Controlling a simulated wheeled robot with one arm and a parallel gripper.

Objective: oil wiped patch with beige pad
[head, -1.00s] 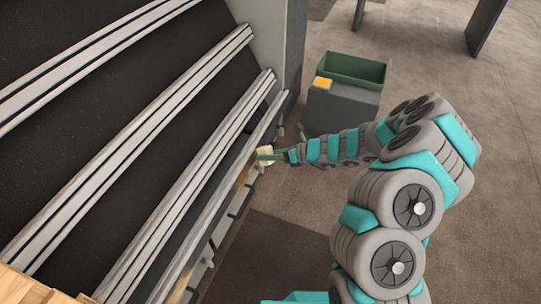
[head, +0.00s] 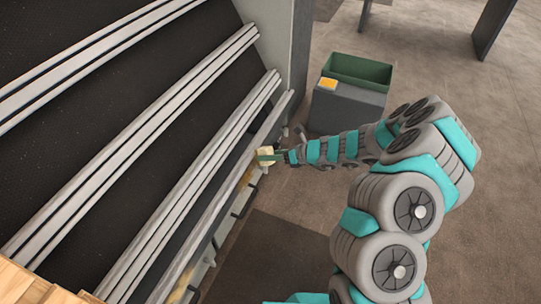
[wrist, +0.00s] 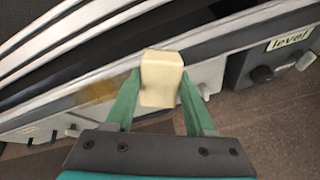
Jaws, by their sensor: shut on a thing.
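My gripper (wrist: 160,90) is shut on the beige pad (wrist: 161,78), which sits between its two green fingers in the wrist view. In the head view the pad (head: 265,154) is at the line's near side rail, at the end of my arm. I cannot tell if it touches the rail. A yellowish-brown oil patch (wrist: 97,93) shows on the pale side rail, left of the pad in the wrist view. In the head view a yellowish patch (head: 246,177) shows just below the pad, and another yellowish area lies near the rail's lower end.
A label reading "level" (wrist: 289,39) is on a dark box with a knob. Wooden boards (head: 35,285) lie at the lower left.

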